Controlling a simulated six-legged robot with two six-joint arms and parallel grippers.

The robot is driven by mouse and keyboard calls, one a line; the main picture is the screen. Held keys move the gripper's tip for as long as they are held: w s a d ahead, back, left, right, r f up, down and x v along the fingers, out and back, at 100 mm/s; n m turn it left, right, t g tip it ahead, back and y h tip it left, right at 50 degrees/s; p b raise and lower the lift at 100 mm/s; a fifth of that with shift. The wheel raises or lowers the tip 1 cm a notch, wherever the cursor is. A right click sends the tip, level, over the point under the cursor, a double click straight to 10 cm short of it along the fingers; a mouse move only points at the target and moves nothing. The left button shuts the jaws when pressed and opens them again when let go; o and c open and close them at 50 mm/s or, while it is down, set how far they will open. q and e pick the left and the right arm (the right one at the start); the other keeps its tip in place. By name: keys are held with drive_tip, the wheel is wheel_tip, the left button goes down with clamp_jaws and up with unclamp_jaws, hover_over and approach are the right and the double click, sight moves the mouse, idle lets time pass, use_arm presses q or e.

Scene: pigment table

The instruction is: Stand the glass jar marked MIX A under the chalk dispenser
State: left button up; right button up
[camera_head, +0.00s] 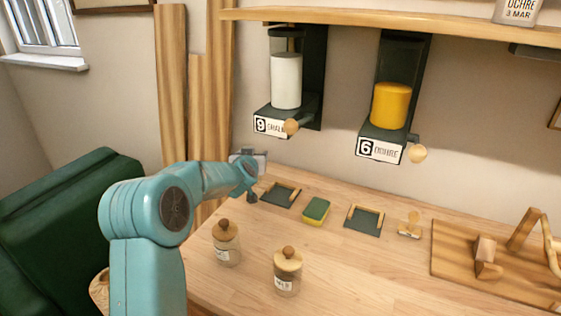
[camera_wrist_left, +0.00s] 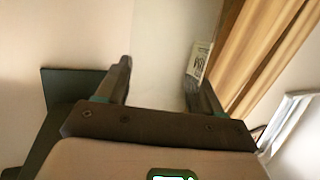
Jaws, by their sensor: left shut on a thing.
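The chalk dispenser (camera_head: 287,82), labelled 9 with a white fill, hangs on the wall under the shelf. A dark pad with a wooden edge (camera_head: 281,195) lies on the table below it. My left gripper (camera_head: 250,176) is at the back of the table, left of this pad, mostly hidden by my own arm. In the left wrist view its fingers (camera_wrist_left: 158,74) are apart, shut on a pale, see-through thing, apparently the glass jar. A white label with dark lettering (camera_wrist_left: 198,62) shows beside one finger; I cannot read it surely. My right gripper is not in view.
Two lidded jars, one at left (camera_head: 226,245) and one nearer (camera_head: 287,272), stand at the front. A sponge (camera_head: 316,211) lies between the chalk pad and a second pad (camera_head: 364,220), below the ochre dispenser (camera_head: 390,105). A wooden stamp (camera_head: 410,227) and board (camera_head: 450,268) are at right.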

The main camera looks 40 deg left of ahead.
use_arm(q)
drive_tip(key=w+d+f, duration=0.1)
drive_tip(key=d, duration=0.1)
drive_tip(key=w+d+f, duration=0.1)
drive_tip(key=w+d, duration=0.1)
drive_tip(key=d, duration=0.1)
drive_tip(key=w+d+f+p, duration=0.1)
drive_tip(key=d, duration=0.1)
drive_tip(key=shift+w+d, duration=0.15)
drive_tip(key=shift+w, duration=0.25)
drive_tip(key=shift+f, duration=0.35)
drive_tip(key=shift+w, duration=0.1)
drive_tip(key=shift+f, duration=0.1)
drive_tip(key=o, duration=1.3)
drive_tip(key=shift+f, duration=0.15)
